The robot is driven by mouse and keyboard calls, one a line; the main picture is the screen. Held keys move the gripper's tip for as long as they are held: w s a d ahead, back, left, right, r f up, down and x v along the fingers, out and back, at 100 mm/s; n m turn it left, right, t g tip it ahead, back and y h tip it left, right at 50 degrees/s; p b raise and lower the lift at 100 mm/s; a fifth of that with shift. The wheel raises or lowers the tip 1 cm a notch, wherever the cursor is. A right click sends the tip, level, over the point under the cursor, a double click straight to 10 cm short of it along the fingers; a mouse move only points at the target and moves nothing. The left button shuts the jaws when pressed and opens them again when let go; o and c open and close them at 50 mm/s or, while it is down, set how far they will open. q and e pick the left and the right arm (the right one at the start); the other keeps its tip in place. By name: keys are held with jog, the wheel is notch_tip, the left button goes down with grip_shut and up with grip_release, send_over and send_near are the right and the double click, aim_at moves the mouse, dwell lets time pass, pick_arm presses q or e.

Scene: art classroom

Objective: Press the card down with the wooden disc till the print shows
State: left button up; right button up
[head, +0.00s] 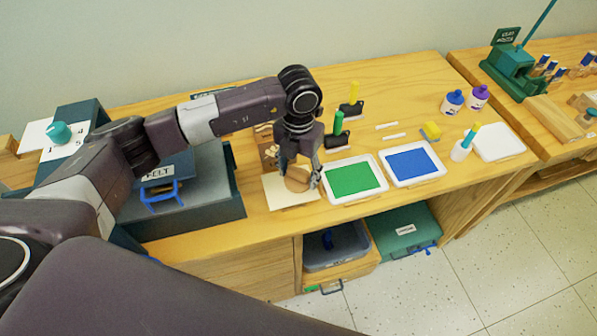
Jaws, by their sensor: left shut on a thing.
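My left gripper (303,178) points down over the bench and is shut on the wooden disc (296,180). The disc is round and light brown, and the fingers partly cover it. It is over a pale cream card (279,192) that lies flat on the bench. I cannot tell whether the disc touches the card. No print shows on the visible part of the card. My right gripper is not in view.
To the right are a tray of green paint (328,200) and a tray of blue paint (438,175). A dark kiln-like box (190,225) stands on the left. Glue bottles (453,102) are farther right.

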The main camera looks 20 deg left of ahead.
pick_arm(q)
jog(key=shift+f+b, duration=0.3)
jog(key=shift+f, duration=0.1)
jog(key=shift+s+f, duration=0.1)
jog(key=shift+f, duration=0.05)
dwell(1.5)
jog(key=shift+r+p, duration=0.35)
jog(key=shift+r, duration=0.55)
jog(key=shift+r+p, duration=1.4)
jog(key=shift+r, duration=1.35)
